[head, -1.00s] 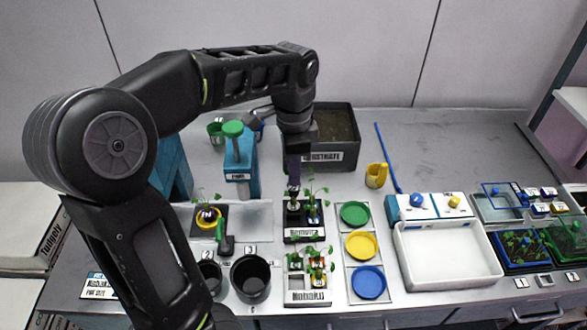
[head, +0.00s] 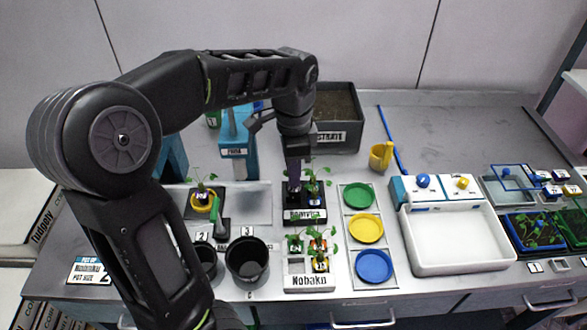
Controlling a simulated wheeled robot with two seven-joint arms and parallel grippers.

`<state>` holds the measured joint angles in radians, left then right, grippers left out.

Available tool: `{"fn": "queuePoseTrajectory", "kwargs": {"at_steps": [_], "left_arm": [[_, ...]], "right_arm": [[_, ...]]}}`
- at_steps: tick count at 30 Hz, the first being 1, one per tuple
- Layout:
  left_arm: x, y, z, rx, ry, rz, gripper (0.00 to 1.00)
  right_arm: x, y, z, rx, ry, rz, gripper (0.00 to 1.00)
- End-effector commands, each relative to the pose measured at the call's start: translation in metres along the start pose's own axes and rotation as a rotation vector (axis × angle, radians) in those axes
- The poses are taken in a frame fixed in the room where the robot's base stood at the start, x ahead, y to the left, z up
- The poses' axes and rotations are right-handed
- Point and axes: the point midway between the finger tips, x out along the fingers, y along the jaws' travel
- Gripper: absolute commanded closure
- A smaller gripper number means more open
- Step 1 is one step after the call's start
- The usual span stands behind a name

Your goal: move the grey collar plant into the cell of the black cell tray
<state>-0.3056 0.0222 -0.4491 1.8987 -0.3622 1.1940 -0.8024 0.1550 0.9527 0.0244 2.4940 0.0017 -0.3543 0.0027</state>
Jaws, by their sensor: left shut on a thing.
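The black cell tray (head: 305,215) stands near the middle of the table, with its label on the front edge. A leafy plant with a blue collar (head: 312,187) sits in its right part. My left gripper (head: 294,186) points straight down at the tray's back left cell and is shut. What it holds, apparently the grey collar plant, is mostly hidden by the fingers. I cannot tell whether its base touches the cell floor. My right gripper is not in view.
A pale cell tray (head: 296,283) with several plants stands in front. Green, yellow and blue dishes (head: 366,229) stand to the right, beside a white basin (head: 455,240). Black pots (head: 247,262) and a plant in a yellow ring (head: 203,201) are at left. A substrate bin (head: 338,110) stands behind.

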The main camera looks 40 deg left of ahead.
Motion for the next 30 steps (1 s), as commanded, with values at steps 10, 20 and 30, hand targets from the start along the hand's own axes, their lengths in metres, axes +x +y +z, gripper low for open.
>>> {"fn": "queuePoseTrajectory", "kwargs": {"at_steps": [10, 20, 30], "left_arm": [[0.034, 0.0, 0.0, 0.0, -0.001, 0.001, 1.0], [0.047, 0.0, 0.0, 0.0, -0.001, 0.0, 1.0], [0.047, 0.0, 0.0, 0.001, -0.001, 0.0, 1.0]], "right_arm": [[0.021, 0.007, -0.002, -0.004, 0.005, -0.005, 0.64], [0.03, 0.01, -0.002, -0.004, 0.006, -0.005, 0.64], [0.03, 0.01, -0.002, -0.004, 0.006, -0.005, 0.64]]}}
